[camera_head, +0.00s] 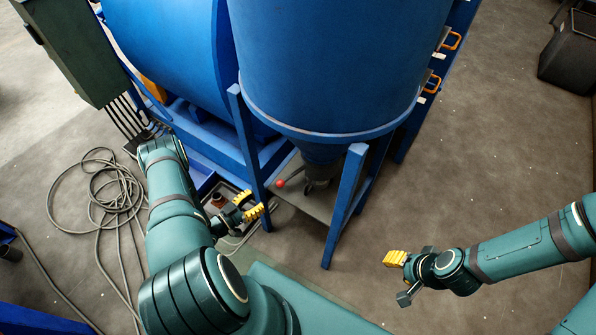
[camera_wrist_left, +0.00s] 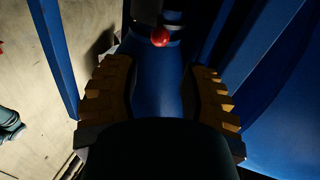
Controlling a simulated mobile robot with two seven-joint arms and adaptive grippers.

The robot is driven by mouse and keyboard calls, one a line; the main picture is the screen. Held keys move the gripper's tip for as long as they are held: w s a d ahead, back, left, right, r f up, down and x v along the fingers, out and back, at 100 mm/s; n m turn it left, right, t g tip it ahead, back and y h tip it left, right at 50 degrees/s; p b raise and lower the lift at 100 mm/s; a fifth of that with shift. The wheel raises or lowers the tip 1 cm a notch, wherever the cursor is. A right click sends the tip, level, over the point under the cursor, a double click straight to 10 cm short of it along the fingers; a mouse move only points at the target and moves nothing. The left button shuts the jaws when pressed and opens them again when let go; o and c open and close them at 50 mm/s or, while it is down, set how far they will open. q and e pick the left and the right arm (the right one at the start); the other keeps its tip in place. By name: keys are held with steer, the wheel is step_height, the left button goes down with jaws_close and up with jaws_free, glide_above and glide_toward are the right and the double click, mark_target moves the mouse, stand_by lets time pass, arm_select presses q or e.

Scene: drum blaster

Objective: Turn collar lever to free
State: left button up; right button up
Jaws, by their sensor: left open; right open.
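The collar lever shows as a red ball knob (camera_head: 281,184) under the cone of the blue hopper (camera_head: 335,60). In the left wrist view the red knob (camera_wrist_left: 160,37) is ahead of the fingers, near the top middle. My left gripper (camera_head: 249,206) is open and empty, to the left of the knob and apart from it, beside a blue frame leg. Its two yellow ribbed fingers (camera_wrist_left: 162,95) stand apart in the left wrist view. My right gripper (camera_head: 398,278) is open and empty over the floor at the right. The collar itself is mostly in shadow.
Blue frame legs (camera_head: 345,205) stand around the hopper outlet, close to my left gripper. A coiled grey cable (camera_head: 97,195) lies on the floor at the left. A dark bin (camera_head: 571,52) stands at the top right.

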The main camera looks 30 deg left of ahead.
mark_target(284, 181)
arm_select(q)
steer(key=b+x, duration=0.1)
steer(key=x, duration=1.2)
steer(key=shift+w+d+b, duration=0.2)
steer(key=shift+w+b, duration=0.1)
steer(key=shift+b, duration=0.05)
jaws_close()
